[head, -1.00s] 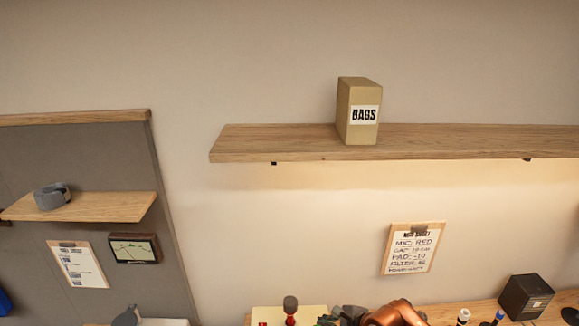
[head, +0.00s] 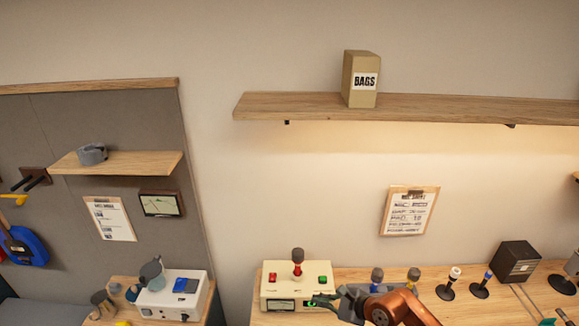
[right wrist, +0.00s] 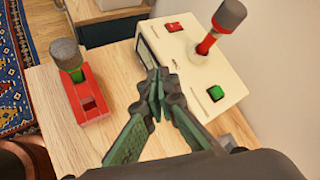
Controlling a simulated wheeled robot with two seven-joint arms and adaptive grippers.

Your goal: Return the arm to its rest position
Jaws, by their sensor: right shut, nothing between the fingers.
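My right gripper (head: 318,301) shows low in the head view, its orange-brown arm coming in from the bottom edge. It is in front of a cream box (head: 270,301) with a red button, a green button and a red-banded microphone (head: 298,262) standing on top. In the right wrist view the gripper (right wrist: 158,88) has its fingertips together with nothing between them. The cream box (right wrist: 155,42) is just beyond it there. A red stand (right wrist: 88,98) holding a grey-headed, green-banded microphone (right wrist: 67,57) is to the left of the fingers. My left gripper is not in view.
Several microphones on stands, such as one with a white head (head: 447,288), and a black box (head: 516,262) stand on the wooden bench. A wall shelf (head: 440,108) carries a BAGS box (head: 360,78). A white machine (head: 173,300) stands on a separate surface at left.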

